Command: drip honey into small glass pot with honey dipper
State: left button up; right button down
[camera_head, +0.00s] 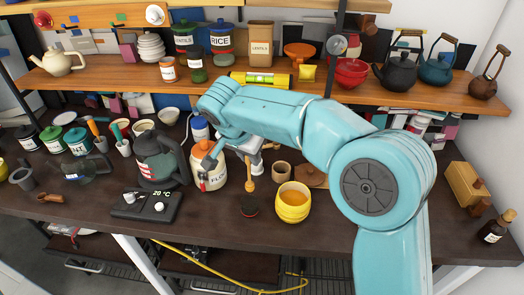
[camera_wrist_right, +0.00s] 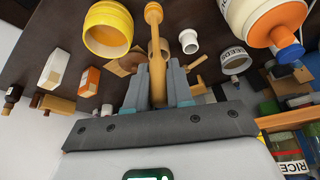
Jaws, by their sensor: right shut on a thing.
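My right gripper (camera_head: 246,150) is shut on the wooden honey dipper (camera_head: 250,178). The dipper hangs down with its rounded end lowest, above the table and left of the yellow honey pot (camera_head: 292,206). The pot is open, with amber honey inside. In the right wrist view, the dipper (camera_wrist_right: 155,50) stands between the two grey fingers of the gripper (camera_wrist_right: 158,88), and the yellow pot (camera_wrist_right: 108,28) is to its left. My left gripper is not in view.
A flour jar (camera_head: 209,168) stands close left of the gripper, with a dark kettle (camera_head: 158,160) beyond it. A small wooden cup (camera_head: 282,172) stands behind the honey pot. The shelf (camera_head: 400,93) hangs behind my arm.

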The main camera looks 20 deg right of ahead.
aim_at(249, 164)
jog(key=shift+w+a, duration=0.1)
jog(key=shift+a, duration=0.1)
jog(key=shift+f+b, duration=1.5)
jog(key=shift+f, duration=0.1)
dwell(6.2)
